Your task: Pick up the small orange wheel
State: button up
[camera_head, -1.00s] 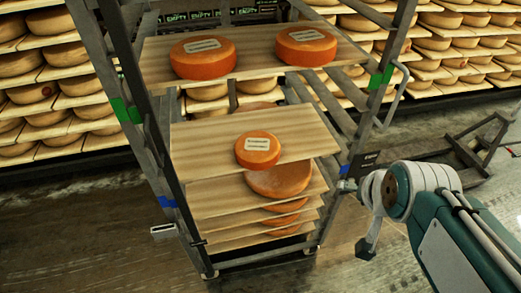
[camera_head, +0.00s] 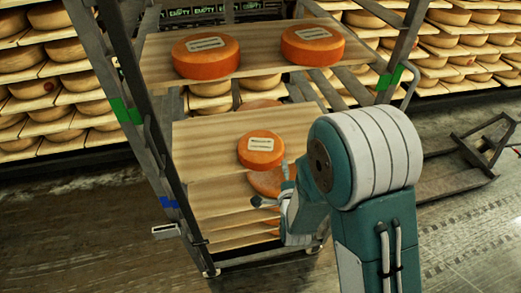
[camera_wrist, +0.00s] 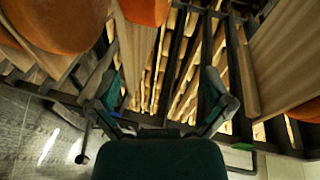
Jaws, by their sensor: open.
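The small orange wheel (camera_head: 261,149), with a white label on top, lies flat on a wooden board (camera_head: 205,140) in the middle of the rack. My gripper (camera_head: 271,184) is in front of and slightly below it in the head view, its fingers apart and empty. Whether a finger touches the board or wheel I cannot tell. In the wrist view, my gripper (camera_wrist: 163,85) has its two fingers spread wide with nothing between them. Parts of orange wheels show at that view's upper left and right edge; which is the small one is unclear.
Two larger orange wheels (camera_head: 206,57) (camera_head: 313,45) sit on the upper board (camera_head: 262,60). A larger wheel (camera_head: 266,182) lies on a board below, partly hidden by my arm. Metal rack posts (camera_head: 150,130) frame the boards. Shelves full of cheese stand behind.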

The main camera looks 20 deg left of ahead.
jog(key=m+t+y, duration=0.1)
jog(key=m+y, duration=0.1)
send_near(268, 167)
jog(key=f, duration=0.1)
jog(key=shift+t, duration=0.3)
jog(key=x, duration=1.1)
jog(key=shift+w+a+r, duration=0.1)
jog(key=shift+w+r, duration=0.05)
jog(key=c, duration=1.2)
jog(key=shift+o, duration=0.2)
jog(key=shift+r, duration=0.1)
